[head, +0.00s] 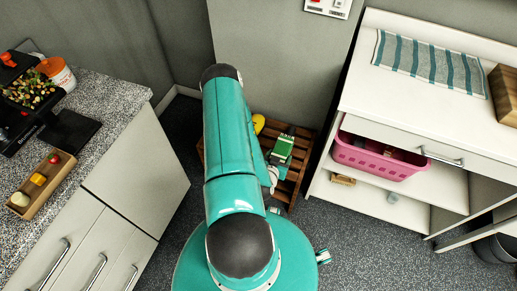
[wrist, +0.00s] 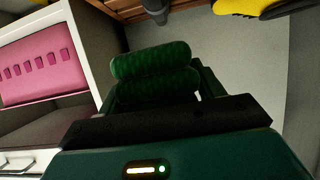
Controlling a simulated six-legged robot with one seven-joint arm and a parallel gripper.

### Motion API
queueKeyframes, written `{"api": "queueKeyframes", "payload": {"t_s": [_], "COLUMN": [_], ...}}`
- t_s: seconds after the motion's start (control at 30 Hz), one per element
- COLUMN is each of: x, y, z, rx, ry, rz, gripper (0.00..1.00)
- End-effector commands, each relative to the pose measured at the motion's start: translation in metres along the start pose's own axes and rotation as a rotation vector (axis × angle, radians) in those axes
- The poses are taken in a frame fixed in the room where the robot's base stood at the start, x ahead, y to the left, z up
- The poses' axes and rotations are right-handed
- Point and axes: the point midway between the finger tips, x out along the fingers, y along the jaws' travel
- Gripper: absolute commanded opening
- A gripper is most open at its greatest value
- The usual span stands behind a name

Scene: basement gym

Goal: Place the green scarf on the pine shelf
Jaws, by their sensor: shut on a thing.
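The green scarf (wrist: 150,62) is a dark green textured roll in the wrist view. My gripper (wrist: 157,92) is shut on it and holds it right in front of the wrist camera. A low slatted brown wooden shelf (head: 291,188) stands near the back wall in the head view, partly hidden behind my arm. It looks like the pine shelf. A strip of brown wood (wrist: 128,8) shows at the top of the wrist view. In the head view my arm reaches toward the wooden shelf, and a green and white shape is over it; I cannot tell whether that is gripper or scarf.
A yellow thing (head: 258,123) is by the wooden shelf; a yellow and black thing (wrist: 255,6) shows in the wrist view. A white cabinet (head: 352,103) with a pink basket (head: 378,160) stands right. A speckled counter (head: 105,95) stands left. Speckled floor is clear in front.

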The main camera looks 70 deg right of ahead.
Motion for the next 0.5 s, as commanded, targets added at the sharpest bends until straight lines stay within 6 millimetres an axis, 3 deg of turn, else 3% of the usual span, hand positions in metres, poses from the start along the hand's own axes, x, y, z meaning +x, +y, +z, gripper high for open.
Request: {"api": "queueKeyframes", "payload": {"t_s": [0.27,0.5], "x": [0.04,0.07], "y": [-0.057,-0.085], "z": [0.014,0.048], "rx": [0.003,0.001], "ry": [0.001,-0.001], "rz": [-0.004,-0.002], "gripper": [0.41,0.41]}}
